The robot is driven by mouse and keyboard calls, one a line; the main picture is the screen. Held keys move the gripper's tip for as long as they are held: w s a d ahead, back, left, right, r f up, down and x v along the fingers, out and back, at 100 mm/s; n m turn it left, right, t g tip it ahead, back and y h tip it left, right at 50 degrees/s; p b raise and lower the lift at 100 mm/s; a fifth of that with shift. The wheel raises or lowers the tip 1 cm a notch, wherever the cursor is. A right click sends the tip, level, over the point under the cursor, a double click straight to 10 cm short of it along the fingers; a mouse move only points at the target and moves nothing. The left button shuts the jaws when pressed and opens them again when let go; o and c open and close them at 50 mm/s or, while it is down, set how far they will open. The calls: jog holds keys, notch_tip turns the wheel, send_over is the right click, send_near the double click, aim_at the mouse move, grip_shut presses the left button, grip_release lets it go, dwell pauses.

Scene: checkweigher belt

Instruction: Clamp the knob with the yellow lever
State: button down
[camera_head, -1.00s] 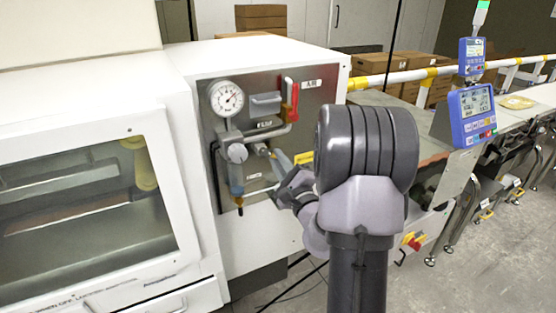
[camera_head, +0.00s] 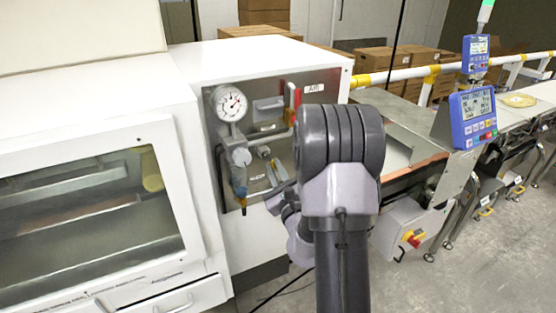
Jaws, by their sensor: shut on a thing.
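The grey panel (camera_head: 315,100) on the white cabinet carries a round gauge (camera_head: 230,103) and a regulator (camera_head: 238,155) with a blue-grey lower part. A small yellow-orange part (camera_head: 240,191), perhaps the yellow lever, shows at the bottom of that lower part. A small round knob-like fitting (camera_head: 263,151) sits just right of the regulator. My gripper (camera_head: 272,180) is in front of the panel, below this fitting and right of the regulator. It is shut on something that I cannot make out. My own arm hides the panel's lower right.
A red handle (camera_head: 292,95) and pipework are on the panel's upper right. A white cabinet with a window (camera_head: 90,210) stands at left. A conveyor with blue displays (camera_head: 472,113) is at right. Boxes (camera_head: 385,68) stand behind. The floor (camera_head: 470,280) at front right is clear.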

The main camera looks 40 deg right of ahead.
jog(key=m+p, duration=0.1)
jog(key=m, duration=0.1)
jog(key=a+m+g+p, duration=0.1)
jog(key=m+p, duration=0.3)
jog(key=shift+w+a+h, duration=0.25)
jog(key=shift+a+h, duration=0.05)
jog(key=shift+a, duration=0.1)
jog(key=shift+f+p, duration=0.15)
jog(key=shift+p, duration=0.2)
jog(key=c, duration=1.5)
grip_release()
jog(key=shift+o, duration=0.2)
jog(key=shift+f, duration=0.1)
